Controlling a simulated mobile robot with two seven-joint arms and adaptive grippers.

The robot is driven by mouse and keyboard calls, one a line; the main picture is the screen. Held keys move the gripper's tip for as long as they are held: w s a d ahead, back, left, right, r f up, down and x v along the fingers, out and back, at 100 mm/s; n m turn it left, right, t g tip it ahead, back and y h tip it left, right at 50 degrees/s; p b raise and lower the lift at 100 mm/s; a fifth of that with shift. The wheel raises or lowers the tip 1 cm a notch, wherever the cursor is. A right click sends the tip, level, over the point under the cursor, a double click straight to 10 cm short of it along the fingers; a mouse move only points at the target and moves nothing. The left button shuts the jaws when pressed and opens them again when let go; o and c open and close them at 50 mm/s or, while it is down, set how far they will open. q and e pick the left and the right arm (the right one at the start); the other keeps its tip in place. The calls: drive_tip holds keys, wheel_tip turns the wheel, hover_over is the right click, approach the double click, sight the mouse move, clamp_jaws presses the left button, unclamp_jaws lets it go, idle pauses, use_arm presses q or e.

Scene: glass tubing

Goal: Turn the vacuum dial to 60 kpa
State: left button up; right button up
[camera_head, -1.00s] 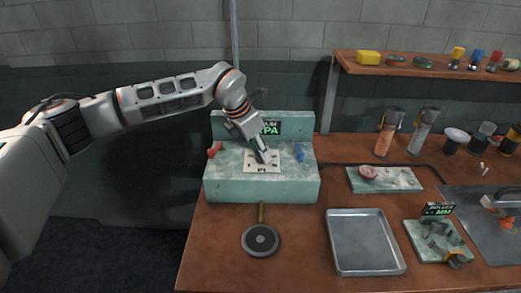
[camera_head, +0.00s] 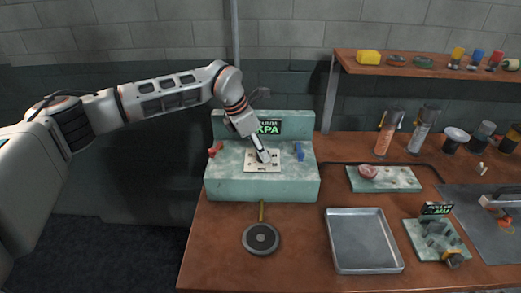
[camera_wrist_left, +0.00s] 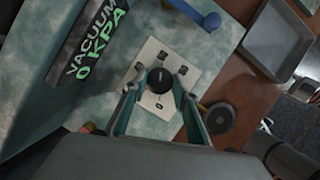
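The vacuum dial is a round black knob (camera_wrist_left: 160,80) on a pale square plate with marks, seen in the left wrist view. The plate (camera_head: 250,166) lies on top of a green-grey block (camera_head: 225,190) in the head view. A sign (camera_wrist_left: 95,43) beside it reads VACUUM 0 KPA. My left gripper (camera_head: 264,157) points down at the plate. In the left wrist view its two fingers (camera_wrist_left: 161,76) are apart, one on each side of the knob. I cannot tell whether they touch it. My right gripper is not in view.
A red handle (camera_head: 215,149) and a blue handle (camera_head: 299,151) flank the plate. A round dark disc (camera_head: 261,238) and a metal tray (camera_head: 362,242) lie in front. Bare wood lies between disc and tray.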

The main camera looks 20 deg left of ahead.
use_arm(q)
drive_tip(key=o, duration=0.3)
drive_tip(key=shift+o, duration=0.2)
drive_tip(key=v, duration=1.2)
